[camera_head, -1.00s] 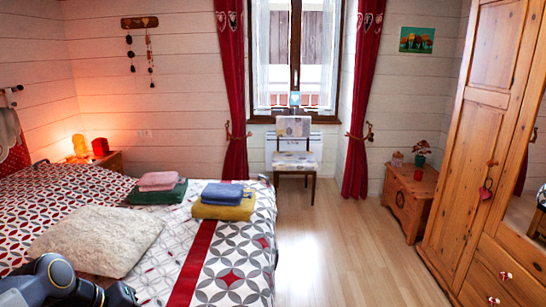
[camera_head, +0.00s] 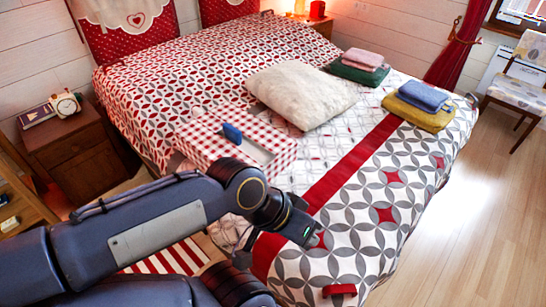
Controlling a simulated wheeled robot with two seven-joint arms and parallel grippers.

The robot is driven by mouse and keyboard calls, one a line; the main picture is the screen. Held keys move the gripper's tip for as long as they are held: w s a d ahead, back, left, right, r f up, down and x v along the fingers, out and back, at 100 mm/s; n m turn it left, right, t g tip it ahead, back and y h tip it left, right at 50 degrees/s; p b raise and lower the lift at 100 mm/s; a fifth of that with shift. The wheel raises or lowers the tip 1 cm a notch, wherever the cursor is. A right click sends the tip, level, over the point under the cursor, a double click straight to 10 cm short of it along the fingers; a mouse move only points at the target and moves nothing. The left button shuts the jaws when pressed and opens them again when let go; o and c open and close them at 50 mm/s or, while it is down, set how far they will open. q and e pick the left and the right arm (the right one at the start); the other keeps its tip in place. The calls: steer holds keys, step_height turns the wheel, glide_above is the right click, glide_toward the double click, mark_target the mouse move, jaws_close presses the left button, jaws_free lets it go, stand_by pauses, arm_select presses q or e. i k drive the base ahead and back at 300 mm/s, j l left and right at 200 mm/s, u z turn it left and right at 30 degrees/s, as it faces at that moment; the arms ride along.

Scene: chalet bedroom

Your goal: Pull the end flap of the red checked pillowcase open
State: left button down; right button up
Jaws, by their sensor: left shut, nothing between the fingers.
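The red checked pillowcase (camera_head: 203,136) lies on the bed's near left part. A small blue object (camera_head: 231,132) is on top of it. A pale strip (camera_head: 258,152) shows towards its right end; I cannot tell whether this is the flap or the opening. My left gripper (camera_head: 306,233) is shut and empty, over the bed to the lower right of the pillowcase and apart from it in the picture. My left arm passes just below the pillowcase's near edge. My right gripper is not in view.
A cream cushion (camera_head: 301,93) lies beyond the pillowcase. Folded green and pink towels (camera_head: 356,72) and yellow and blue towels (camera_head: 418,114) lie on the bed's far side. A nightstand (camera_head: 77,148) with a clock (camera_head: 66,104) stands left.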

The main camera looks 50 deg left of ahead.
mark_target(282, 162)
steer(key=u, duration=1.75)
steer(key=j+u, duration=0.15)
steer(key=u, duration=0.25)
steer(key=i+u, duration=0.15)
steer(key=u, duration=0.3)
steer(key=i+j+u, duration=0.1)
steer(key=u, duration=0.3)
